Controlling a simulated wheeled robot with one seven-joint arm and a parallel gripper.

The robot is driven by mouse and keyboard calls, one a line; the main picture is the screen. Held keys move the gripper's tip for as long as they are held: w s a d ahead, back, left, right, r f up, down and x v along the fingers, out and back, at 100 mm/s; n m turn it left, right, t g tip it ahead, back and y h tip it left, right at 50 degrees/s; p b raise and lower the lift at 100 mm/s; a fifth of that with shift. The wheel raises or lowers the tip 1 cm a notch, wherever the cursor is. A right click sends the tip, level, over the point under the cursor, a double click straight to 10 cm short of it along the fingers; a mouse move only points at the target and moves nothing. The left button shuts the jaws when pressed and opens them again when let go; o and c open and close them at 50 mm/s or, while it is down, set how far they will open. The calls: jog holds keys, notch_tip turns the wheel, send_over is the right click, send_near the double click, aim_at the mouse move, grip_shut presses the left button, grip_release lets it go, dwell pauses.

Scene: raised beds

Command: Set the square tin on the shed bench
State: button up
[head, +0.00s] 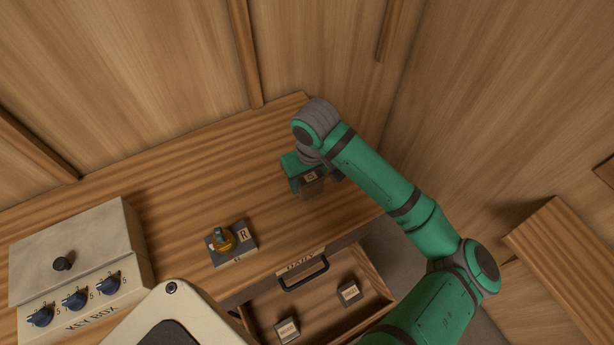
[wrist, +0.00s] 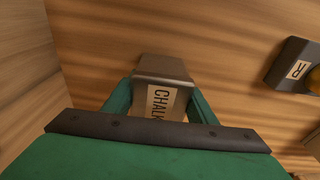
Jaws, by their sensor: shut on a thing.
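A grey square tin (wrist: 161,70) with a pale label reading "CHALK" is between the green fingers of my gripper (wrist: 160,98) in the wrist view. The gripper is shut on it. In the head view my gripper (head: 302,176) and the tin (head: 312,188) are over the right part of the wooden shed bench (head: 185,195). I cannot tell whether the tin's base touches the bench top. My arm comes in from the right and the gripper hides part of the tin.
A grey block (head: 241,251) marked "R", with a yellow-orange piece on it, sits on the bench. A key box (head: 85,255) with dials stands at left. Below, an open drawer (head: 262,318) holds small labelled boxes (head: 349,292). Wooden walls close in behind.

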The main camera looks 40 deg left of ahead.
jog(key=shift+f, duration=0.1)
jog(key=o, duration=1.3)
jog(key=shift+c, duration=0.2)
jog(key=r, duration=0.4)
jog(key=d+r, duration=0.1)
jog(key=r, duration=0.7)
jog(key=shift+s+d+r, duration=0.15)
jog(key=shift+s+r, duration=0.05)
jog(key=shift+s, duration=0.1)
